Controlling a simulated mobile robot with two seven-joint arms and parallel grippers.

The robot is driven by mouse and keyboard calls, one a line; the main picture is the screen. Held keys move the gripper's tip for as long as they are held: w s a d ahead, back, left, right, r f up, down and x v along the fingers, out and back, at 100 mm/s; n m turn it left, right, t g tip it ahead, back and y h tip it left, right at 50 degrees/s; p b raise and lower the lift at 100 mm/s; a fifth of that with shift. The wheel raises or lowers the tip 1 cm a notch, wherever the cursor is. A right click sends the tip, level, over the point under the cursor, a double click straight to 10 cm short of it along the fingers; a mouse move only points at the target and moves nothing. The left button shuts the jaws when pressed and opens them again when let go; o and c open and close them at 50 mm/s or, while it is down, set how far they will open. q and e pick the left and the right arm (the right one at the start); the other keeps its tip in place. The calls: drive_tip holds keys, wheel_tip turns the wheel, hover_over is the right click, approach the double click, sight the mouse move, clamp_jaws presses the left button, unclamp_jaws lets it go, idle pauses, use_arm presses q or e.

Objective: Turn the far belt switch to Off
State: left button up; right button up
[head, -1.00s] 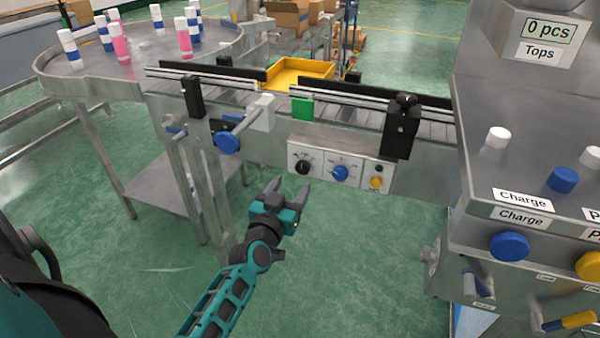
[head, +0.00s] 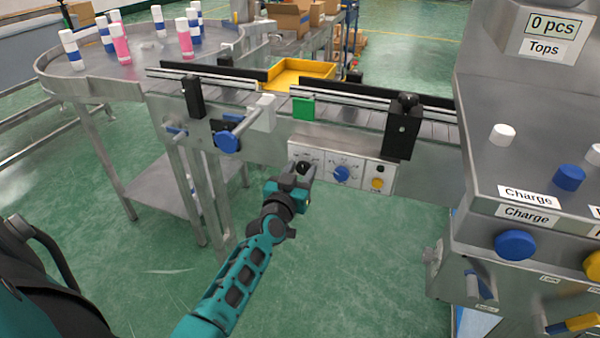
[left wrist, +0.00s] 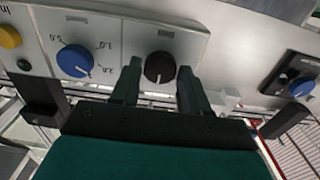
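The belt switch is a black round knob (head: 303,166) at the left end of a pale control panel on the conveyor's side. In the left wrist view the black knob (left wrist: 160,67) shows whole, beside a blue dial (left wrist: 75,61). A pale mark shows on the knob, but I cannot read its setting. My left gripper (head: 303,170) is at the knob, with its fingers open. In the left wrist view the left gripper (left wrist: 159,78) has one fingertip on each side of the knob, with narrow gaps. My right gripper is not in view.
The blue dial (head: 341,173) and a yellow button (head: 377,184) are to the right on the same panel. The crimping machine (head: 520,180) stands at the right. The floor below the conveyor is clear.

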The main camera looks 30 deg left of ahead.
use_arm(q)
drive_tip(key=c, duration=0.7)
drive_tip(key=shift+o, duration=0.2)
drive_tip(key=n, duration=0.4)
drive_tip(key=shift+p, duration=0.35)
drive_tip(key=n, duration=0.5)
drive_tip(key=shift+a+n, duration=0.1)
drive_tip(key=shift+n, duration=0.3)
drive_tip(key=o, duration=1)
drive_tip(key=shift+o, duration=0.2)
drive_tip(key=shift+s, duration=0.1)
